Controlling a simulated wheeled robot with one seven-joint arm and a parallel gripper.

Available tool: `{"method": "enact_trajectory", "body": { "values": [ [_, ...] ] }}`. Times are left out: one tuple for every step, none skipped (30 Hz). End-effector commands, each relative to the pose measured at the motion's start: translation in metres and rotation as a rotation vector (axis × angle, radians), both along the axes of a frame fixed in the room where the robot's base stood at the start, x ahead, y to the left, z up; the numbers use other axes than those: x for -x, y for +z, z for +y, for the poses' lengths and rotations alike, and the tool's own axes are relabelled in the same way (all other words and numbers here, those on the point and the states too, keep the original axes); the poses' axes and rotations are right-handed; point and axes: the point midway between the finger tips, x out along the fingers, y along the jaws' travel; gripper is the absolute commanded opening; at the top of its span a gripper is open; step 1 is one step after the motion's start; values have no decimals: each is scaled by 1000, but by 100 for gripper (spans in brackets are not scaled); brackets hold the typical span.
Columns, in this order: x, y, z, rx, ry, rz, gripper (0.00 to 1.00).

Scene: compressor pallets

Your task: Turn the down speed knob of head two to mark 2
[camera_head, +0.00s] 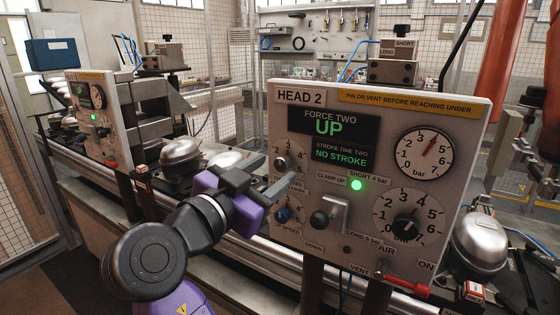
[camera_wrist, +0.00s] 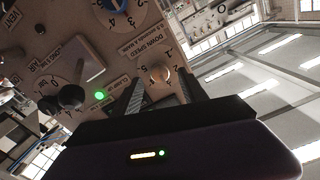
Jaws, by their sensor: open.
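The head two panel (camera_head: 375,110) faces me, with a pale metallic knob (camera_head: 288,160) on a numbered dial at its upper left. In the wrist view a label reading "DOWN SPEED" lies beside this knob (camera_wrist: 158,73). Its pointer mark is too small to read. A blue knob (camera_head: 284,214) sits below it on another dial and shows at the top of the wrist view (camera_wrist: 112,3). My gripper (camera_head: 272,174) is open in front of the panel's left side. In the wrist view its fingers (camera_wrist: 160,88) point toward the panel, with the pale knob between their tips; contact cannot be told.
A red-handled vent valve (camera_head: 402,284) is at the lower right. Silver compressors (camera_head: 478,244) stand on the line. Another panel (camera_head: 95,118) stands at the left.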

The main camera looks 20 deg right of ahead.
Motion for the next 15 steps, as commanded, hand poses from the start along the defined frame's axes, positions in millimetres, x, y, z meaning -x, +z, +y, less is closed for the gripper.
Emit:
{"method": "enact_trajectory", "body": {
  "values": [
    [-4,2,-8,1,-3,2,50],
    [-7,2,-11,1,-3,2,50],
    [-10,2,-15,1,-2,1,50],
    [-12,1,-17,1,-2,2,50],
    [-14,1,-19,0,-1,1,50],
    [-16,1,-22,1,0,0,50],
    [-17,1,-24,1,0,0,50],
    [-18,1,-25,1,0,0,50],
    [-19,1,-26,1,0,0,50],
    [-20,0,-27,1,0,0,50],
    [-20,0,-28,1,0,1,50],
    [-20,0,-28,1,1,1,50],
    [-20,0,-28,1,1,1,50],
    [-20,0,-28,1,1,1,50],
    [-20,0,-28,1,1,1,50]
  ]
}}
